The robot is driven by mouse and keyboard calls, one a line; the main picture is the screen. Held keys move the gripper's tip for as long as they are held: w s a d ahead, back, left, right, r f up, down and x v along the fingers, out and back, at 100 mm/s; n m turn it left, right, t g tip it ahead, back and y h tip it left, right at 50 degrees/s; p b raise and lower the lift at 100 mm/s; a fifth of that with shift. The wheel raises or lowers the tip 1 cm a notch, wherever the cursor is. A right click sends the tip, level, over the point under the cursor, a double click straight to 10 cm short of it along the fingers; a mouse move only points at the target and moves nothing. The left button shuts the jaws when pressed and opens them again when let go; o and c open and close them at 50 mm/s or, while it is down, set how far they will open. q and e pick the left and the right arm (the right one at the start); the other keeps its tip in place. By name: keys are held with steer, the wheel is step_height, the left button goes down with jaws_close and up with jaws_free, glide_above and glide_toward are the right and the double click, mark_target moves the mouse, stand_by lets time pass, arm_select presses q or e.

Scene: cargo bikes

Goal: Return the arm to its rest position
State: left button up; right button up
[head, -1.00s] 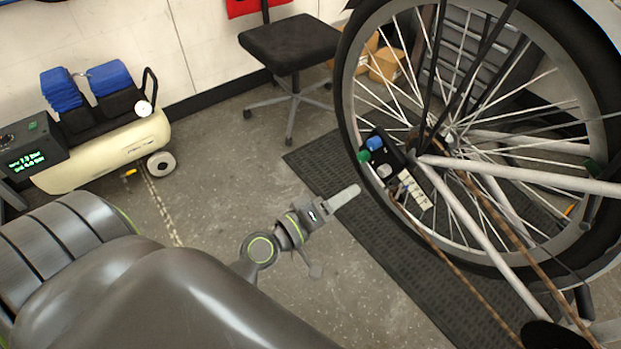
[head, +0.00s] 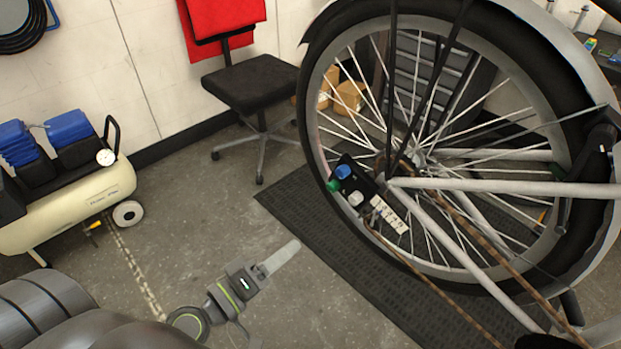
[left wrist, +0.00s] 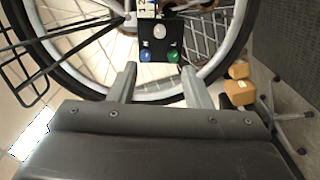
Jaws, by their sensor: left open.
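My left gripper (head: 281,260) is in the lower middle of the head view, over the floor and the edge of the dark mat. Its fingers point up and right towards the bike's wheel (head: 316,110), with clear space between. In the left wrist view, the two fingers of this gripper (left wrist: 161,86) stand wide apart with nothing between them. A black box with a blue and a green knob (head: 349,184) sits by the wheel hub. It also shows beyond the fingers in the left wrist view (left wrist: 160,42). My right gripper is not in view.
A dark mat (head: 290,205) lies under the wheel. A black chair (head: 250,82) stands at the back wall, with cardboard boxes (head: 349,97) beside it. A cream air compressor (head: 80,205) stands at the left. The floor between compressor and mat is clear.

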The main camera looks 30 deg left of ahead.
arm_select(q)
steer(key=shift+f, duration=0.1)
steer(key=s+a+f+m+g+y+p, duration=0.1)
steer(key=a+f+g+y+p, duration=0.15)
steer(key=f, duration=0.65)
steer(key=s+a+f+g+y+p, duration=0.1)
steer(key=a+f+g, duration=0.15)
steer(key=f, duration=0.75)
steer(key=s+a+f+m+g+y+p, duration=0.1)
steer(key=s+f+g+p, duration=0.15)
steer(key=f, duration=0.65)
steer(key=s+a+f+m+g+y+p, duration=0.1)
steer(key=s+f+m+g+p, duration=0.1)
steer(key=s+f, duration=0.6)
steer(key=s+a+f+m+g+y+p, duration=0.1)
steer(key=s+f+m+g, duration=0.3)
steer(key=s, duration=1.1)
step_height(320, 180, down, 4)
steer(key=shift+a+f+m+g+y+p, duration=0.1)
steer(key=shift+a+m+g+y+p, duration=0.3)
steer(key=shift+a+g, duration=0.55)
steer(key=shift+d, duration=0.25)
